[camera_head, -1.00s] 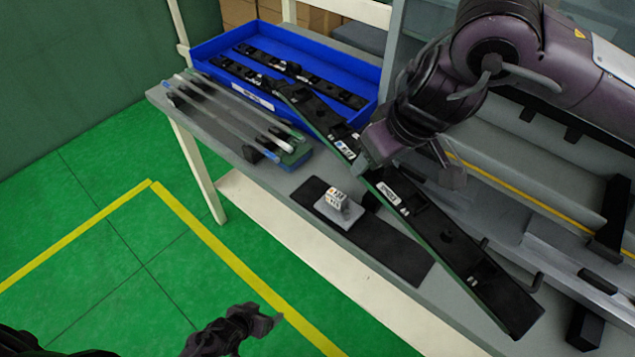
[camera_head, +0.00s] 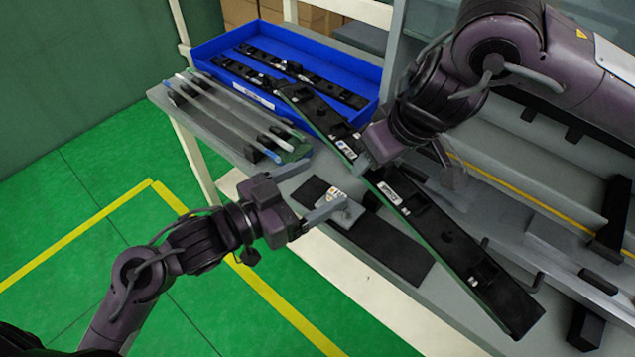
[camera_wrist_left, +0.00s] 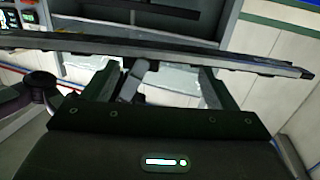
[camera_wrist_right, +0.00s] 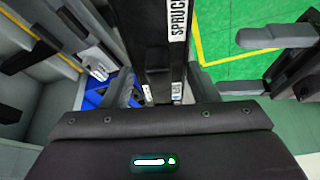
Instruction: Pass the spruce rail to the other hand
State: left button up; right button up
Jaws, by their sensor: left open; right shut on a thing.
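The spruce rail (camera_head: 440,238) is a long dark bar with a green edge, held slantwise above the bench; part of its white label shows in the right wrist view (camera_wrist_right: 178,20). My right gripper (camera_head: 402,172) is shut on the rail partway along, and its fingers lie on either side of the rail in the right wrist view (camera_wrist_right: 158,92). My left gripper (camera_head: 316,190) is open and empty, left of the rail, apart from it in the head view. In the left wrist view the rail (camera_wrist_left: 160,42) runs crosswise beyond the open fingers (camera_wrist_left: 155,85).
A blue bin (camera_head: 203,50) with several dark rails stands at the bench's far end. Pale rods (camera_head: 235,108) lie in a holder before it. A black strip (camera_head: 400,252) bears a grey block (camera_head: 347,214) below the rail. Shelving (camera_head: 560,165) lies to the right.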

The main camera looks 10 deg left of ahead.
pick_arm(q)
notch_tip(320, 180, up, 3)
jog(key=s+d+m+h, duration=0.1)
jog(key=s+d, duration=0.1)
jog(key=x, duration=1.1)
jog(key=shift+w+d, duration=0.15)
jog(key=shift+w, duration=0.05)
jog(key=shift+c, duration=0.4)
jog(key=c, duration=1)
jog(key=shift+s, duration=0.1)
jog(key=shift+c, duration=0.9)
pick_arm(e)
jog(key=o, duration=1.2)
jog(key=shift+o, duration=0.3)
jog(key=shift+s, duration=0.1)
jog(key=shift+a, duration=0.15)
